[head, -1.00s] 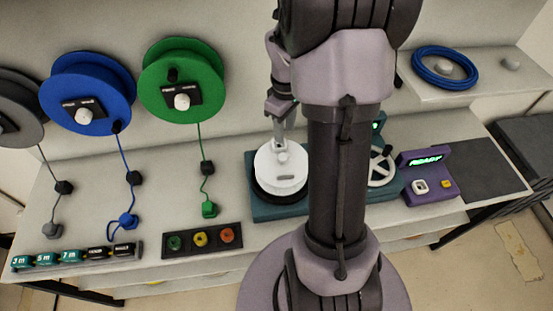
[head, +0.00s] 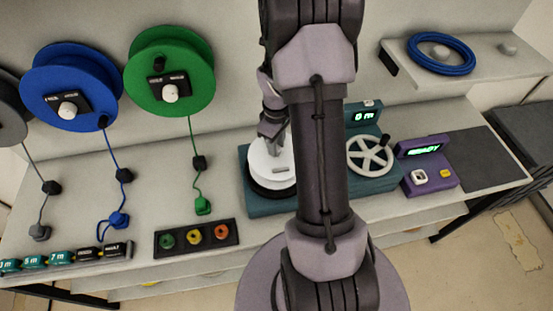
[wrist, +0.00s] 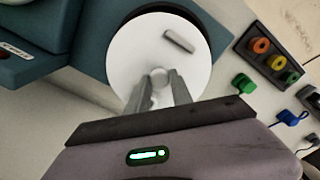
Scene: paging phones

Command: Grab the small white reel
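The small white reel (head: 268,160) sits on a black round base of the teal machine (head: 258,207), left of my arm. In the wrist view the white reel (wrist: 125,50) lies face up, with a raised bar near its rim and a small round knob (wrist: 159,75) at its centre. My gripper (wrist: 160,80) is over the reel with its two fingers apart, one on each side of the knob. I cannot tell whether the fingers touch the knob. In the head view my arm hides the fingertips and part of the reel.
A spoked handwheel (head: 369,156) stands right of my arm, beside a purple box (head: 430,178). Green (head: 168,70) and blue (head: 70,88) reels hang at the left with cables. A socket strip (head: 197,238) lies left of the machine.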

